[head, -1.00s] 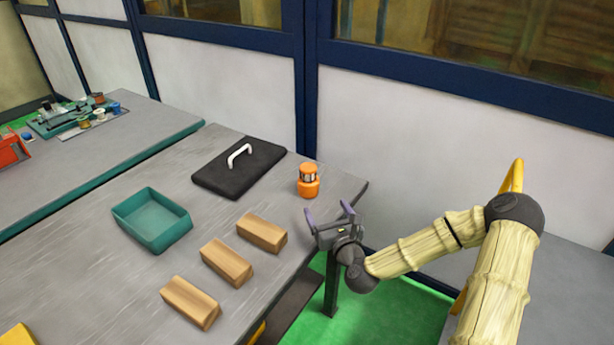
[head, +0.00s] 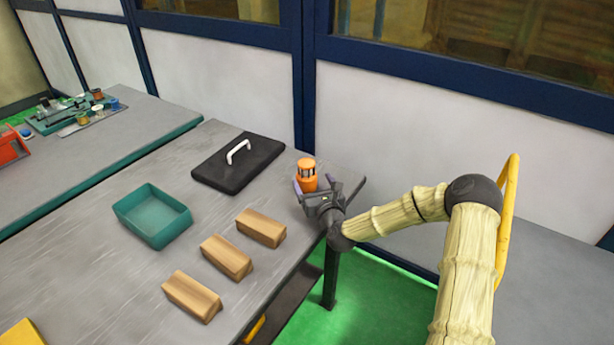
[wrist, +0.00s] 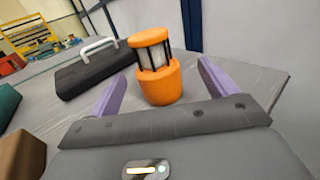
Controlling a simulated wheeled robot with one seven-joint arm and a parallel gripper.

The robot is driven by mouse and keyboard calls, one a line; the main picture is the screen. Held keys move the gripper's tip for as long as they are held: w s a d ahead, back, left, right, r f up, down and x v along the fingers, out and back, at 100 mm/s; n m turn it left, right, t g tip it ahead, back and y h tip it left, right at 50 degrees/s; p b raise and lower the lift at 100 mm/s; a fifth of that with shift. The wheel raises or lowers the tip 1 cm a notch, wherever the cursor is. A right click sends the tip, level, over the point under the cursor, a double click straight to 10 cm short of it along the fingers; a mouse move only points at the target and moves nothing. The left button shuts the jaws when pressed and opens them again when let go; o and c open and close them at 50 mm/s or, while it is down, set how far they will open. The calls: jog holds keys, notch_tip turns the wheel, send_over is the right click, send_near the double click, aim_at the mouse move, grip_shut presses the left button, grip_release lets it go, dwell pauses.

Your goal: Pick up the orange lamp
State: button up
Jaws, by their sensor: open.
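The orange lamp (head: 307,177) stands upright near the far right corner of the grey table. It has an orange cap, dark bars around a pale middle and a wide orange base. It also shows in the wrist view (wrist: 161,82), just beyond and between the two purple fingers. My gripper (head: 313,188) is open at the lamp's near side, with its fingers pointing at the lamp. In the wrist view my gripper (wrist: 155,90) has one finger to the left and one to the right of the lamp's base. Whether either finger touches the lamp cannot be told.
A black board with a white handle (head: 235,168) lies left of the lamp. Several wooden blocks (head: 227,258) and a teal tray (head: 125,212) are on the grey table (head: 110,285). A wall panel (head: 400,150) rises behind.

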aim_at(304, 172)
jog(key=shift+x, duration=0.9)
jog(key=shift+w+a, duration=0.1)
jog(key=shift+w, duration=0.15)
jog(key=w+a, duration=0.1)
jog(key=w+a+p, duration=0.1)
jog(key=w, duration=0.1)
jog(key=shift+w+a, duration=0.15)
jog(key=shift+w, duration=0.05)
jog(key=shift+w+d+f, duration=0.15)
jog(key=shift+w+d, duration=0.1)
jog(key=shift+w, duration=0.25)
jog(key=shift+s, duration=0.1)
jog(key=shift+a, duration=0.1)
jog(key=shift+c, duration=0.2)
jog(key=c, duration=1.1)
jog(key=shift+c, duration=0.2)
